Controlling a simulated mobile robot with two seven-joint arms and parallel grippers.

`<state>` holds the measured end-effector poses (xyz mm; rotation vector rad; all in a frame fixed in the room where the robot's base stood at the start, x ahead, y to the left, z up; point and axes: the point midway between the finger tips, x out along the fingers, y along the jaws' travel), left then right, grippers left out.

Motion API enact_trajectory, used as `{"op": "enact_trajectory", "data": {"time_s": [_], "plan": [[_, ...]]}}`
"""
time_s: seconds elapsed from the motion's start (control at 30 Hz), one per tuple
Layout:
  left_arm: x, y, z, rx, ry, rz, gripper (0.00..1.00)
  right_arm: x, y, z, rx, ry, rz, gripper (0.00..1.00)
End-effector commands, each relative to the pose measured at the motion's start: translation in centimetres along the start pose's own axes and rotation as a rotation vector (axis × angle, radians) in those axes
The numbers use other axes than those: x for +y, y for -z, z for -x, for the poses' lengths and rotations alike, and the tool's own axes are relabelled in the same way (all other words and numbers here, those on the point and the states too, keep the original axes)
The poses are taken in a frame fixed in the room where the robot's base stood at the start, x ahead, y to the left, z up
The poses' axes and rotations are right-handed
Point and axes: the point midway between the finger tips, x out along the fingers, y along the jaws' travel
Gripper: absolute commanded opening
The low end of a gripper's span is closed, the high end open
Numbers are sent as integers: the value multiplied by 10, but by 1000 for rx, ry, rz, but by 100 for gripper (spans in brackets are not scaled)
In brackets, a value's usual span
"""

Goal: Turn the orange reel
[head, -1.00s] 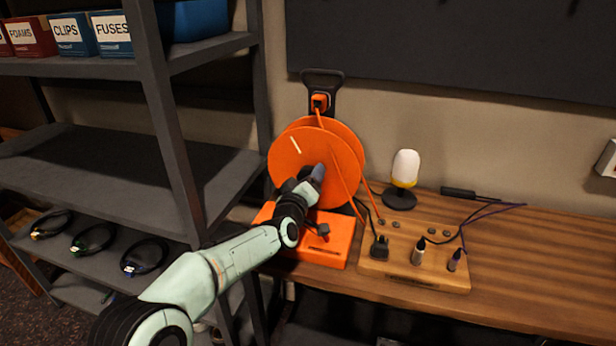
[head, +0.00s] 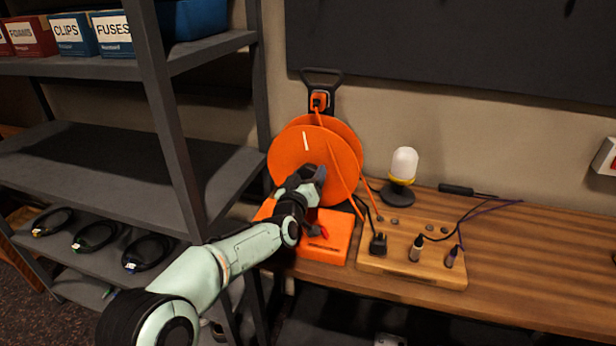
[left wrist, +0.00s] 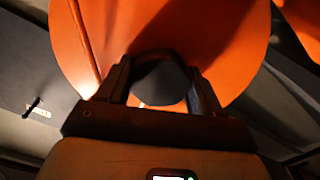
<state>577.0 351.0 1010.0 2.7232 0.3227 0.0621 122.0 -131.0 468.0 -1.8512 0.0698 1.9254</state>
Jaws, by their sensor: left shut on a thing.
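The orange reel (head: 290,160) stands upright on an orange base (head: 326,248) at the desk's left end. A white mark on its face sits near the top, almost upright. My left gripper (head: 318,178) is at the lower right of the reel's face. In the left wrist view, the gripper (left wrist: 163,82) is shut around a dark round knob (left wrist: 160,88) in front of the orange disc (left wrist: 225,45). In the head view the gripper hides the knob. My right gripper is in neither view.
An orange cable runs from the reel to a plug (head: 319,101) on a dark holder above. A white lamp (head: 403,165) and a wooden board (head: 400,272) with plugs stand to the right. Grey shelving (head: 185,150) is close on the left. The desk's right side is mostly clear.

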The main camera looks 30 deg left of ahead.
Motion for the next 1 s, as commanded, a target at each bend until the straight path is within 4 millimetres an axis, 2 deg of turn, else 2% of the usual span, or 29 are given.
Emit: {"op": "enact_trajectory", "data": {"time_s": [0.1, 0.13, 0.2, 0.5, 0.63, 0.77, 1.0], "plan": [[0, 4, 0, 9, 0, 0, 11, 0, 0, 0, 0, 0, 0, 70], [0, 4, 0, 9, 0, 0, 72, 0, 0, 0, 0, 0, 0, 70], [0, 4, 0, 8, 0, 1, 90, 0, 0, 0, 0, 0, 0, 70], [0, 2, 1, 4, 0, 1, 90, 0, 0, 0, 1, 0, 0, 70], [0, 2, 9, 3, -1, 2, 90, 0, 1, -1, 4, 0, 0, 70], [0, 2, 29, 3, -1, 2, 90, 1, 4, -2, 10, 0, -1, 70], [0, 2, 80, 4, -1, 2, 90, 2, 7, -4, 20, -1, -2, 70]]}}
